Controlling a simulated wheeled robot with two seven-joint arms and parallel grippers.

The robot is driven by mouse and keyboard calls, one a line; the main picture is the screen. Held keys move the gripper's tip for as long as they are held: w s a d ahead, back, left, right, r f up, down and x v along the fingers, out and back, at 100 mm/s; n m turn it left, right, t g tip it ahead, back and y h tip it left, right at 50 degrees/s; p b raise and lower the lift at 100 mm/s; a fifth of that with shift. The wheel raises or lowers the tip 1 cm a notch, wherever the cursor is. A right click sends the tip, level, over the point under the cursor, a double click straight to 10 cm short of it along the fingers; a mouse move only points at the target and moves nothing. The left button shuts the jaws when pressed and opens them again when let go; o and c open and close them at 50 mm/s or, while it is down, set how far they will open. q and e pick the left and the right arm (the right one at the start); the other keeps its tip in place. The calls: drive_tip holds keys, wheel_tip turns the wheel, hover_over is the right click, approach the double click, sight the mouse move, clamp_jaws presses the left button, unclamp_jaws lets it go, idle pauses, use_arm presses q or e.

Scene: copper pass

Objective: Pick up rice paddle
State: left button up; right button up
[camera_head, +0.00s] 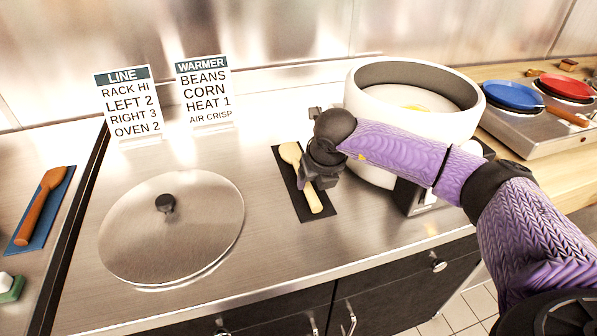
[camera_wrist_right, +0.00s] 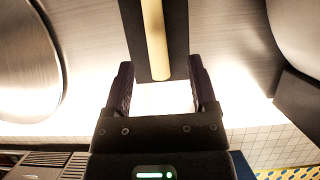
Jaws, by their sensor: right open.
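The rice paddle (camera_head: 314,199) is pale wood and lies on a dark mat (camera_head: 327,212) on the steel counter. Its rounded head points to the back and its handle to the front. My right gripper (camera_head: 306,181) is over the paddle and hides its middle in the head view. In the right wrist view, the handle (camera_wrist_right: 155,40) runs down toward the gap of my right gripper (camera_wrist_right: 161,84). The jaws are apart with nothing between them, one on each side of the handle's line. My left gripper is not in view.
A white rice cooker (camera_head: 375,124) stands open close behind my right arm. A round steel lid (camera_head: 171,226) lies to the left. Two signs (camera_head: 128,101) stand at the back. A brown spatula (camera_head: 40,205) lies on a blue mat at far left. Pans (camera_head: 513,95) sit on a burner at right.

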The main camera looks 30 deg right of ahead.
sight(310, 189)
drive_tip(key=x, duration=0.2)
drive_tip(key=b+x, duration=0.1)
drive_tip(key=x, duration=0.2)
drive_tip(key=shift+w+a, duration=0.15)
drive_tip(key=shift+w, duration=0.05)
clamp_jaws()
